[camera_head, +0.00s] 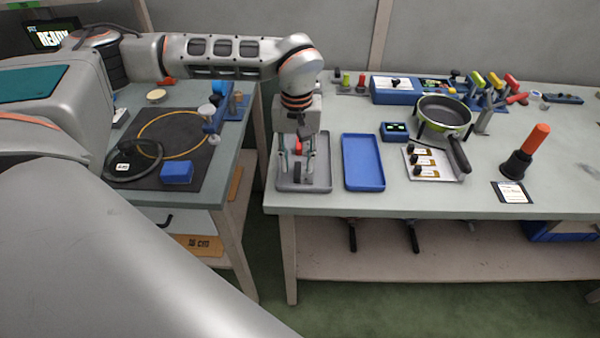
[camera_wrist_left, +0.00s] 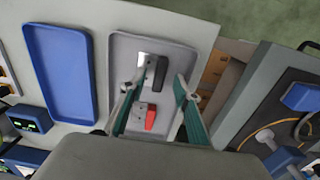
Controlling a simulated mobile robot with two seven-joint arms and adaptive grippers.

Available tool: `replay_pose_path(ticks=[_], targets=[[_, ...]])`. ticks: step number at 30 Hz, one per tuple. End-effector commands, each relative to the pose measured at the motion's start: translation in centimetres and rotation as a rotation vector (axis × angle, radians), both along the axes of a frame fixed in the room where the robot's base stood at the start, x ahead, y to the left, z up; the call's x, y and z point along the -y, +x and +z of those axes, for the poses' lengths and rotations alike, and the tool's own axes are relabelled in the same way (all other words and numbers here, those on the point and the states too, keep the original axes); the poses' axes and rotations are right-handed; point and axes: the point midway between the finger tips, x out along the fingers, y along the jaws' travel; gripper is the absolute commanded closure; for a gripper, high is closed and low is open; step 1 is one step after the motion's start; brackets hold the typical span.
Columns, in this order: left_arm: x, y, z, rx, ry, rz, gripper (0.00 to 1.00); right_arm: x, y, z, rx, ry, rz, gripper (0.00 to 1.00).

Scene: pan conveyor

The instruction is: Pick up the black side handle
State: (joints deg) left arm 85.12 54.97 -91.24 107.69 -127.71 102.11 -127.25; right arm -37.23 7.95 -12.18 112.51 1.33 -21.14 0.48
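The black side handle (camera_head: 297,173) lies in the grey tray (camera_head: 322,185) at the front left of the right-hand table. In the left wrist view the black handle (camera_wrist_left: 159,72) has a pale metal plate beside it. A red handle (camera_wrist_left: 151,118) lies in the same tray, and it also shows in the head view (camera_head: 298,146). My left gripper (camera_head: 297,163) points down over the tray, its teal fingers apart. In the left wrist view the black handle appears between and just beyond the fingertips (camera_wrist_left: 158,84); I cannot tell whether they touch it. My right gripper is not in view.
An empty blue tray (camera_head: 363,163) lies right of the grey tray. Further right are a pan (camera_head: 443,112), a plate with small parts (camera_head: 432,164) and an orange-handled tool (camera_head: 527,148). A gap separates the left table, which holds a glass lid (camera_head: 133,160) and a blue block (camera_head: 177,173).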

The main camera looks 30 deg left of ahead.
Motion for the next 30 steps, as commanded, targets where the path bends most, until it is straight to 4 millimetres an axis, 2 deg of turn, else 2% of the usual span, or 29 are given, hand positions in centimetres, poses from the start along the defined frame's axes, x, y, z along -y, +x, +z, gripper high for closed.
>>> replay_pose_path(ticks=[3, 11, 12, 15, 30], targets=[[0.0, -0.04, -1.23, -0.002, -0.001, 0.001, 0.68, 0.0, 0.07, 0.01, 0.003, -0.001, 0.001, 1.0], [0.0, 0.04, -1.4, 0.001, -0.002, 0.001, 0.68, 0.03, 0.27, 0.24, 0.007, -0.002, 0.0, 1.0], [0.0, 0.04, -1.39, 0.001, -0.002, 0.001, 0.74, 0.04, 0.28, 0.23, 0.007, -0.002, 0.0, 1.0], [0.0, 0.03, -1.39, 0.001, -0.001, 0.001, 1.0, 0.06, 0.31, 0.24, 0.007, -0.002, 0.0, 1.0], [0.0, 0.06, -0.78, 0.002, -0.001, 0.001, 1.0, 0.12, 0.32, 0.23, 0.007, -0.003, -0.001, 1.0]])
